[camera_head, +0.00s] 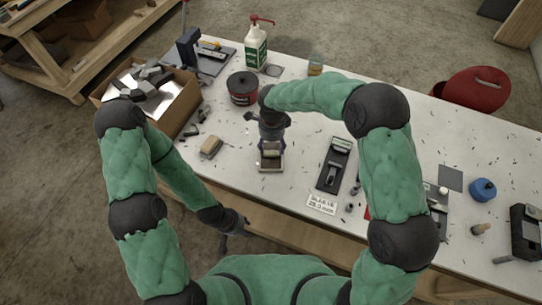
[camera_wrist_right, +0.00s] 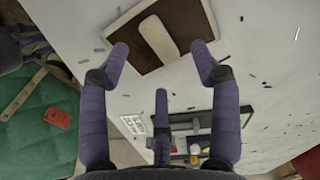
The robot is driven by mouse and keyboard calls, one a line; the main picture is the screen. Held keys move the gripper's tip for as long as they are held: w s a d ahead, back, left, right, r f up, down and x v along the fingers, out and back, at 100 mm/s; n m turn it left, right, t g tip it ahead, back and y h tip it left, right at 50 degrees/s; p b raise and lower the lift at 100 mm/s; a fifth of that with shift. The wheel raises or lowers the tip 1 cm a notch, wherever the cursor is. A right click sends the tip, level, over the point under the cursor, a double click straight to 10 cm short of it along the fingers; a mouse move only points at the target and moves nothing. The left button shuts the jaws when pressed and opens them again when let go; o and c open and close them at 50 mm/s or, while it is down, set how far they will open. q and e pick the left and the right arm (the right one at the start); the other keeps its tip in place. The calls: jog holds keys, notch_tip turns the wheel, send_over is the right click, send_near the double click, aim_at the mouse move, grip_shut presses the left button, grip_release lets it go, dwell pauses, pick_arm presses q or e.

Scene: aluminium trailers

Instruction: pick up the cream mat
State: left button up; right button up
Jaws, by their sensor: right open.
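A small flat mat with a pale cream edge and a dark brown middle (camera_head: 271,166) lies near the table's front edge. It also shows large in the right wrist view (camera_wrist_right: 195,22), with a pale beige bar lying across it. My right gripper (camera_head: 270,147) is just above the mat and hides part of it. In the right wrist view its fingers (camera_wrist_right: 161,62) are spread, with nothing between them; the mat is beyond the tips. My left gripper (camera_head: 235,228) hangs low by the table's front edge, away from the mat; its fingers are too small and dark to judge.
A tan-topped block (camera_head: 211,146) lies left of the mat. A dark tray (camera_head: 333,165) and a white label card (camera_head: 321,204) lie to its right. A red-and-black tub (camera_head: 243,89), a pump bottle (camera_head: 256,46) and a cardboard box (camera_head: 178,115) stand behind. Dark shavings litter the table.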

aim_at(271, 154)
notch_tip(271, 154, down, 4)
jog(key=shift+s+a+f+b, duration=0.15)
jog(key=shift+f+b, duration=0.1)
jog(key=shift+b, duration=0.1)
grip_shut()
jog(key=shift+r, duration=0.1)
